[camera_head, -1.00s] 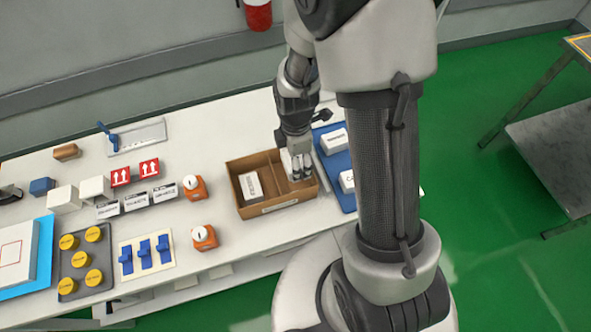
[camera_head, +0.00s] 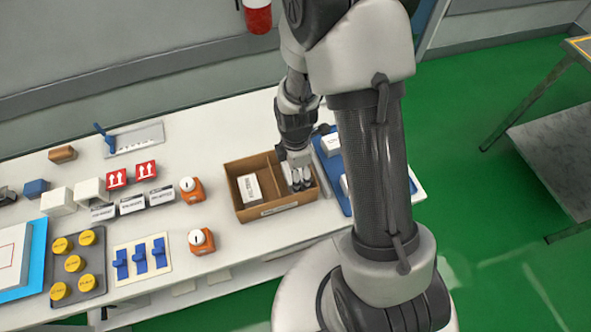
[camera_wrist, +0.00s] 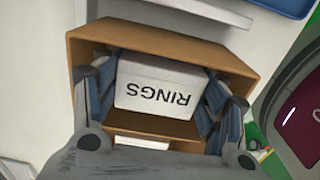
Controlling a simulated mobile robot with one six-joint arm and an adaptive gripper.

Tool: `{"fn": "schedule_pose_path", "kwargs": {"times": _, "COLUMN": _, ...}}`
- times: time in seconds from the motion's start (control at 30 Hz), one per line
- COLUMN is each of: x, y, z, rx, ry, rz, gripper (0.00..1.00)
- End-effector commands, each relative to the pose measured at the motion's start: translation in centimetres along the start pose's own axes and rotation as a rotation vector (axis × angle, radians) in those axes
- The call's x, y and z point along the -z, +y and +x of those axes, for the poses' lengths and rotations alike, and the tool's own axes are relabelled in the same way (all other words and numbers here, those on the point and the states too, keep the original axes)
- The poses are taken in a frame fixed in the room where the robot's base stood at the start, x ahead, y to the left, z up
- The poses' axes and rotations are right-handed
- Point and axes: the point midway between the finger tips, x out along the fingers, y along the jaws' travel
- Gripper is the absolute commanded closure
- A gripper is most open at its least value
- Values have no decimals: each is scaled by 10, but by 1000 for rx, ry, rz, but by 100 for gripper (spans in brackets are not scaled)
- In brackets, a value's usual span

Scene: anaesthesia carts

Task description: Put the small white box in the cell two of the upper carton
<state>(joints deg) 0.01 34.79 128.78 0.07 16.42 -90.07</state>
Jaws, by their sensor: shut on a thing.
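The small white box (camera_wrist: 157,86) is marked RINGS, which reads upside down in the wrist view. My gripper (camera_wrist: 163,92) is shut on it, one finger at each side. In the head view my gripper (camera_head: 299,181) points down into the right-hand cell of the brown open carton (camera_head: 280,208). The held box is mostly hidden there by the fingers. Carton walls (camera_wrist: 160,38) surround the box in the wrist view. I cannot tell whether it touches the cell floor. Another white box (camera_head: 249,187) lies in the left-hand cell, beyond the divider.
A blue tray (camera_head: 333,170) with white boxes stands close right of the carton, partly behind my arm. Orange items (camera_head: 201,241) stand left of it. Farther left are a blue-switch panel (camera_head: 142,256) and a tray of yellow-capped jars (camera_head: 93,283). Bare table lies in front of the carton.

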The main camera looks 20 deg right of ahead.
Motion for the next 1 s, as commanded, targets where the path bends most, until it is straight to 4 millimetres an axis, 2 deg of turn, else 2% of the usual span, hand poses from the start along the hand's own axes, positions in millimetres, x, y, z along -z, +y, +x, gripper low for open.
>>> {"fn": "schedule_pose_path", "kwargs": {"times": 0.17, "x": 0, "y": 0, "z": 3, "rx": -1, "ry": 0, "rz": 0, "gripper": 60}}
{"fn": "schedule_pose_path", "kwargs": {"times": 0.2, "x": 0, "y": 0, "z": 3, "rx": 0, "ry": 0, "rz": 0, "gripper": 32}}
{"fn": "schedule_pose_path", "kwargs": {"times": 0.3, "x": 0, "y": 0, "z": 2, "rx": 0, "ry": 0, "rz": 0, "gripper": 25}}
{"fn": "schedule_pose_path", "kwargs": {"times": 0.6, "x": 0, "y": 0, "z": 2, "rx": 0, "ry": 0, "rz": 0, "gripper": 25}}
{"fn": "schedule_pose_path", "kwargs": {"times": 0.73, "x": 0, "y": 0, "z": -5, "rx": 0, "ry": 0, "rz": 0, "gripper": 25}}
{"fn": "schedule_pose_path", "kwargs": {"times": 0.87, "x": 0, "y": 1, "z": -25, "rx": -4, "ry": 0, "rz": 0, "gripper": 25}}
{"fn": "schedule_pose_path", "kwargs": {"times": 1.0, "x": 0, "y": 1, "z": -59, "rx": -5, "ry": 0, "rz": 0, "gripper": 25}}
